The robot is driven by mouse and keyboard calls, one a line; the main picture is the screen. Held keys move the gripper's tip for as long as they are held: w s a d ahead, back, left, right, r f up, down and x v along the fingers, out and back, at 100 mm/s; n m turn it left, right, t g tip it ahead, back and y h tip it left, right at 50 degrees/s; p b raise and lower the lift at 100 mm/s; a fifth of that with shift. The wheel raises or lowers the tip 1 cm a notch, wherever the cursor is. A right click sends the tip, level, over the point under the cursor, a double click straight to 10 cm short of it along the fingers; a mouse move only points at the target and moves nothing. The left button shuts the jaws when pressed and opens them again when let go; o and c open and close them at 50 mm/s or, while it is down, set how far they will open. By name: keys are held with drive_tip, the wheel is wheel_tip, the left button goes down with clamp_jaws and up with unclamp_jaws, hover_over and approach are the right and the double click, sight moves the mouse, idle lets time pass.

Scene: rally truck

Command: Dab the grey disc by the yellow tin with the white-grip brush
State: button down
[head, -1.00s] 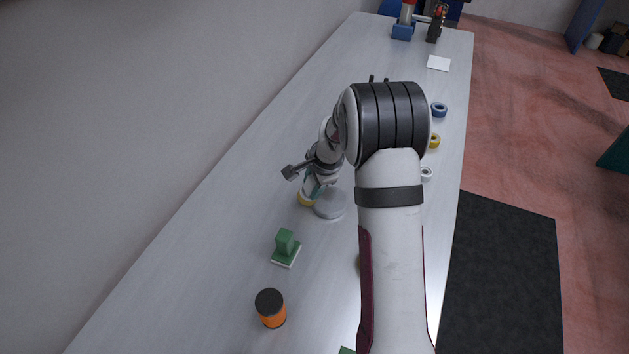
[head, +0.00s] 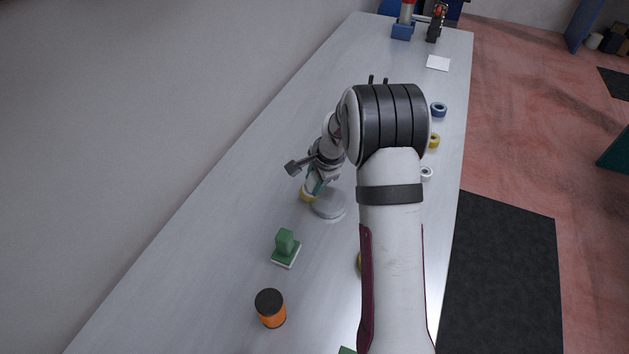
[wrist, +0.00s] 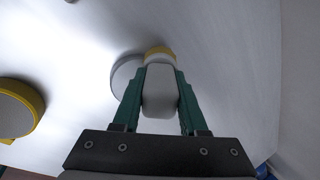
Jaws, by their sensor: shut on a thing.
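My gripper (wrist: 160,82) has teal fingers shut on the white grip of the brush (wrist: 160,98). The brush's yellow end (wrist: 160,51) shows beyond the grip, and also in the head view (head: 308,196). The grey disc (wrist: 124,76) lies flat on the bench, partly behind the brush and left finger in the wrist view. In the head view, the disc (head: 328,205) is just right of the brush end. I cannot tell whether they touch. A yellow-edged round tin with a pale top (wrist: 14,108) is at the left; in the head view my arm mostly hides it.
A green block-handled object (head: 286,248) and an orange jar with a dark lid (head: 271,308) stand nearer on the bench. Blue (head: 439,109), yellow (head: 434,141) and white (head: 426,174) rings lie along the right side. The bench's left side is clear.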

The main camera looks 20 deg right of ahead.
drive_tip(key=shift+s+a, duration=0.5)
drive_tip(key=shift+a, duration=0.05)
drive_tip(key=shift+w+d, duration=0.6)
drive_tip(key=shift+d, duration=0.05)
drive_tip(key=shift+s+a, duration=0.6)
drive_tip(key=shift+a, duration=0.05)
drive_tip(key=shift+w+d+f, duration=0.15)
drive_tip(key=shift+w+d, duration=0.4)
drive_tip(key=shift+d, duration=0.1)
